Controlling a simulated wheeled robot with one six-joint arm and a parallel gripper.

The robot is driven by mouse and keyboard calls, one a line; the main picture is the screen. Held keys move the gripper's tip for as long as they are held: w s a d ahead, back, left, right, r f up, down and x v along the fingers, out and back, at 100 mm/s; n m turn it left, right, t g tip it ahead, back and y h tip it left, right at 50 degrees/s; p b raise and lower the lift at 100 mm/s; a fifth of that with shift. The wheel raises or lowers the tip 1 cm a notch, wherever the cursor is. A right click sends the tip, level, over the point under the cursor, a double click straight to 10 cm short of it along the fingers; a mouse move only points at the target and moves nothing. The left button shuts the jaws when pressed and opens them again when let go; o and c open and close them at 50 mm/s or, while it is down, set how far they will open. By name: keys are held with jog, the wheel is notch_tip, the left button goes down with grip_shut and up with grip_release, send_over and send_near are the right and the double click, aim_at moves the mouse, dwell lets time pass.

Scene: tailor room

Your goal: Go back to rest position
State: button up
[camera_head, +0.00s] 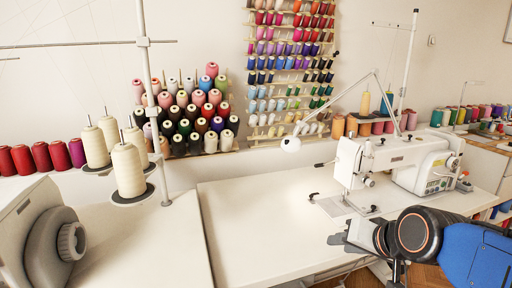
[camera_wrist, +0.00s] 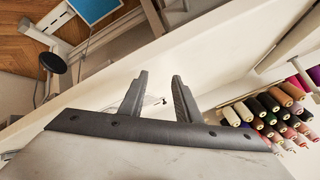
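My gripper (camera_head: 350,240) is at the lower right in the head view, near the front edge of the white sewing table (camera_head: 255,225). In the wrist view its two dark fingers (camera_wrist: 158,98) stand apart with a gap between them. Nothing is held between them, so it is open and empty. The white sewing machine (camera_head: 400,165) stands on the table behind my gripper in the head view.
Cream thread cones (camera_head: 128,170) stand on a thread stand at the left. A grey machine part (camera_head: 50,235) is at the lower left. Racks of coloured spools (camera_head: 290,60) hang on the wall. The middle of the table is clear. Wooden floor (camera_wrist: 35,25) shows in the wrist view.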

jog(key=s+d+f+n+g+h, duration=0.2)
jog(key=s+d, duration=0.5)
jog(key=s, duration=0.4)
notch_tip(320, 180, down, 2)
jog(key=shift+s+d+f+n+g+h, duration=0.2)
jog(key=shift+s+d+n+g+h, duration=0.15)
jog(key=shift+n+g, duration=0.55)
jog(key=shift+a, duration=0.1)
